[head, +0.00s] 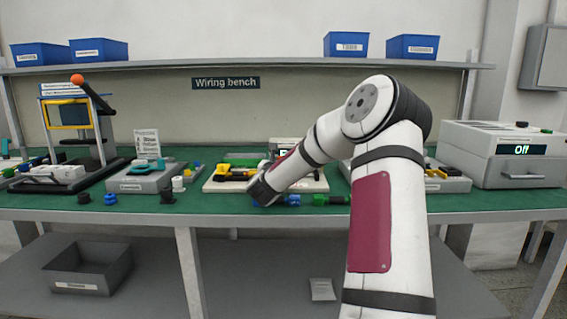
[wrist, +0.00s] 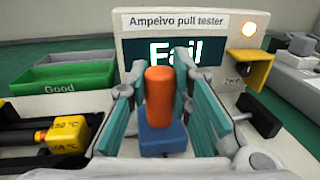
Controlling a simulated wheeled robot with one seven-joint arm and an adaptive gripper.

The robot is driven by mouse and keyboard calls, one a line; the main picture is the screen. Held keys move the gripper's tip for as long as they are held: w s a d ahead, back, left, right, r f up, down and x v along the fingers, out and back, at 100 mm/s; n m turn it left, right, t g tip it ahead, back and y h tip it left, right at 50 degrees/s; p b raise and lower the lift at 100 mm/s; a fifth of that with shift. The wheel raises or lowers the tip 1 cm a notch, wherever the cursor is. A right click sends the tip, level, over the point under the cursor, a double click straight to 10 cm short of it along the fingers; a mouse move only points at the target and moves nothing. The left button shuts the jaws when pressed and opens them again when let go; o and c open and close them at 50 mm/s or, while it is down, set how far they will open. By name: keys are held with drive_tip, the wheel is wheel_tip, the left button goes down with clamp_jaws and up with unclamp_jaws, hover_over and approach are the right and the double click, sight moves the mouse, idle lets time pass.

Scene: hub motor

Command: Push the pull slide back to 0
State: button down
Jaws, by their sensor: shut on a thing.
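The pull tester (wrist: 245,90) fills the middle of the wrist view, with "Ampeivo pull tester" on its panel and "Fail" on its display (wrist: 165,50). The pull slide shows as an upright orange grip (wrist: 159,95) on a blue block (wrist: 163,138). My gripper (wrist: 160,82) has one teal-padded finger on each side of the orange grip and is shut on it. In the head view my gripper (head: 262,190) is low over the tester's area, and my arm hides much of the tester. No slide scale or 0 mark can be read.
A green "Good" bin (wrist: 75,80) and a yellow-black tool marked in °C (wrist: 62,132) are left of the slide. In the head view, a lever press (head: 75,120) stands left and a box reading "Off" (head: 505,155) right.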

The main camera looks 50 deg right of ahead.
drive_tip(key=c, duration=1.4)
unclamp_jaws()
drive_tip(key=shift+w+a, duration=0.25)
drive_tip(key=shift+w, duration=0.05)
drive_tip(key=shift+s, duration=0.1)
drive_tip(key=v, duration=1.2)
drive_tip(key=shift+d, duration=0.1)
